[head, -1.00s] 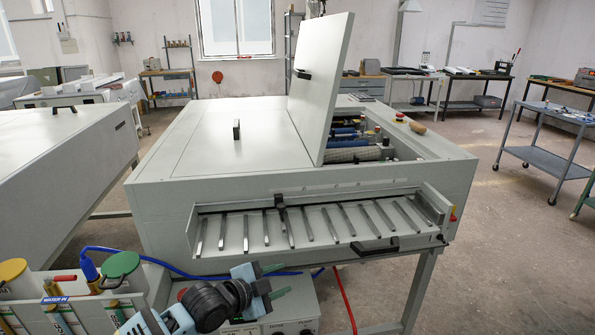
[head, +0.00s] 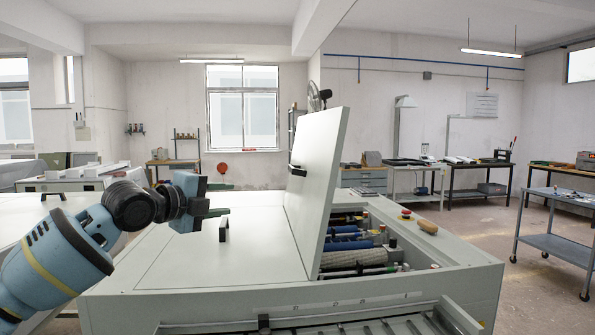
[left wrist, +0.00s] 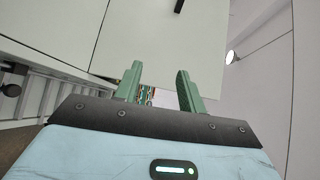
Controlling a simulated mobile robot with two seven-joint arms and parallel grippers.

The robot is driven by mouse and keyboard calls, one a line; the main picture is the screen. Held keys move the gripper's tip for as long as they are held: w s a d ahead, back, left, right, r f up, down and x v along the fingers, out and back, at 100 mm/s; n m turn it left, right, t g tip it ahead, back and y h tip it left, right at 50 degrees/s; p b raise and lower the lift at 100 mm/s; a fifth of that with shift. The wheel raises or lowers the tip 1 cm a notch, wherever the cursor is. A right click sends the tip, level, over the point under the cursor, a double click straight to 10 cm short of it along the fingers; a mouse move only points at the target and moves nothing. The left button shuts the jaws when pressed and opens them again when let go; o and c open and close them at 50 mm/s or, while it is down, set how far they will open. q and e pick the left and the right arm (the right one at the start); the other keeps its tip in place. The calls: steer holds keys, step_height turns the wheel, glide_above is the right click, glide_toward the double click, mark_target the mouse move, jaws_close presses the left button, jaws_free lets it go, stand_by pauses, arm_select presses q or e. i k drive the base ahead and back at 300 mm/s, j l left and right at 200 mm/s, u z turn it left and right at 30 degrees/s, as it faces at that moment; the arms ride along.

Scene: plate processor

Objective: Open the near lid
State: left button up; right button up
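The processor (head: 470,262) has one lid (head: 318,190) standing raised and tilted, with a black handle (head: 299,170) on its left face. Rollers show in the opening beside it. A second lid (head: 180,262) lies flat and closed to the left, with a black handle (head: 223,228) standing on it. I cannot tell which lid is the near one. My left gripper (head: 218,200) is above the flat lid, close to its handle in the picture, with its fingers apart and empty. It shows open in the left wrist view too (left wrist: 158,86). My right gripper is out of view.
A wooden-topped brush (head: 427,227) and a red button (head: 406,213) sit on the processor's right rim. A feed tray (head: 380,325) is at its front. A grey cart (head: 560,235) stands at the right, with floor free between.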

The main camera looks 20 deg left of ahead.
mark_target(314, 166)
steer(key=i, duration=1.15)
